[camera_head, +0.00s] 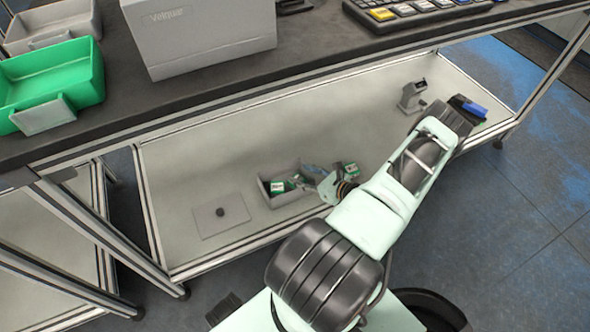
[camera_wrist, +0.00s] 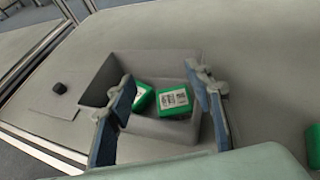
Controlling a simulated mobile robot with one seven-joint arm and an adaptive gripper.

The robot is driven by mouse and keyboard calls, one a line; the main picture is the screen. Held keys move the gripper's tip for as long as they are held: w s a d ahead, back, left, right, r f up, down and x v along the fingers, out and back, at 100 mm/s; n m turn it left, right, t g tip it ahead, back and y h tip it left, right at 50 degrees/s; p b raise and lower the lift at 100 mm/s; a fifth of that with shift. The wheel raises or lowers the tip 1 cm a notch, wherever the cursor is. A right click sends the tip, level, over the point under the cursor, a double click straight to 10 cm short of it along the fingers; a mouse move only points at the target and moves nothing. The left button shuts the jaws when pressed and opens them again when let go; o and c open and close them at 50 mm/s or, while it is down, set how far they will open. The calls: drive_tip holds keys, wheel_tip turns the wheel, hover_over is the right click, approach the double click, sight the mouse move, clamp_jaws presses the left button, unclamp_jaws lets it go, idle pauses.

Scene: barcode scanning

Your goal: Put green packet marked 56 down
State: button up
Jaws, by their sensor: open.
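Two green packets with white labels lie in a small grey bin (camera_wrist: 165,130) on the lower shelf. One packet (camera_wrist: 174,99) shows its label flat up; the other (camera_wrist: 142,97) is tilted beside it, partly behind the left finger. My gripper (camera_wrist: 160,88) is open above the bin, its fingers spread to either side of the packets, holding nothing. In the head view my gripper (camera_head: 318,174) is at the bin's right side, and the grey bin (camera_head: 292,199) shows the packets inside. I cannot read the number 56 on any label.
Another green packet (camera_head: 351,170) lies right of the bin. A flat plate with a dark knob (camera_head: 219,212) lies left of it. A grey scanner (camera_head: 411,96) stands farther right on the shelf.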

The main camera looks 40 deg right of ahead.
drive_tip(key=p+v, duration=0.1)
drive_tip(key=v, duration=0.6)
drive_tip(key=shift+s+r, duration=0.15)
drive_tip(key=shift+s, duration=0.2)
